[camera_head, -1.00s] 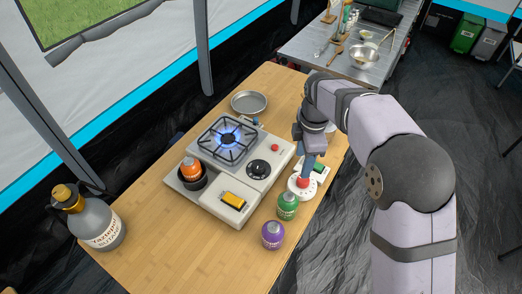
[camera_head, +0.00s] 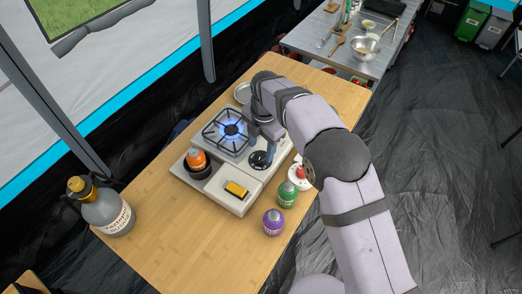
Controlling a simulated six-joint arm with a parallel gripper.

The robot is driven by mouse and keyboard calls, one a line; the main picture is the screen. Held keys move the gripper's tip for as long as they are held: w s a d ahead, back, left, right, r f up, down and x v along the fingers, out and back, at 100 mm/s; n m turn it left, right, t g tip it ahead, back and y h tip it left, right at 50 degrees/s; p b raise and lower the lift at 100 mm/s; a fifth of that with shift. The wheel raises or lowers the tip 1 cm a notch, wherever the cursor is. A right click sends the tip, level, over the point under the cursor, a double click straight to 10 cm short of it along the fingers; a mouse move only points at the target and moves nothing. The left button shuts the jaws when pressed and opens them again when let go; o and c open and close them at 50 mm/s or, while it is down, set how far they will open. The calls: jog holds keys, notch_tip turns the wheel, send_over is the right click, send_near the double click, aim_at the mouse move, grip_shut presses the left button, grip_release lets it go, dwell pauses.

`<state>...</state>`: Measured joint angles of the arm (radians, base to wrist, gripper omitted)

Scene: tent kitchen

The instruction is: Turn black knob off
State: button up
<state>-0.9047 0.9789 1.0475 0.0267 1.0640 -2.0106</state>
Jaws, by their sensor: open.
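The black knob (camera_head: 258,160) is on the top of the grey camping stove (camera_head: 238,199), to the right of its burner. The stove's burner (camera_head: 231,130) has a blue flame under a black grate. My gripper (camera_head: 267,158) points down at the knob, its tip close beside or over the knob's right side. The gripper is open. The arm covers part of the stove's right side, and I cannot tell whether the fingers touch the knob.
Green (camera_head: 287,194) and purple (camera_head: 273,222) canisters stand in front. A white round base with a red top (camera_head: 299,174) is to the right. A large jug (camera_head: 106,208) stands left.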

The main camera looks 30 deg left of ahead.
aim_at(261, 155)
jog(key=shift+a+f+p, duration=0.1)
jog(key=shift+f+p, duration=0.4)
jog(key=shift+f, duration=1.3)
jog(key=c, duration=1)
jog(key=shift+c, duration=0.2)
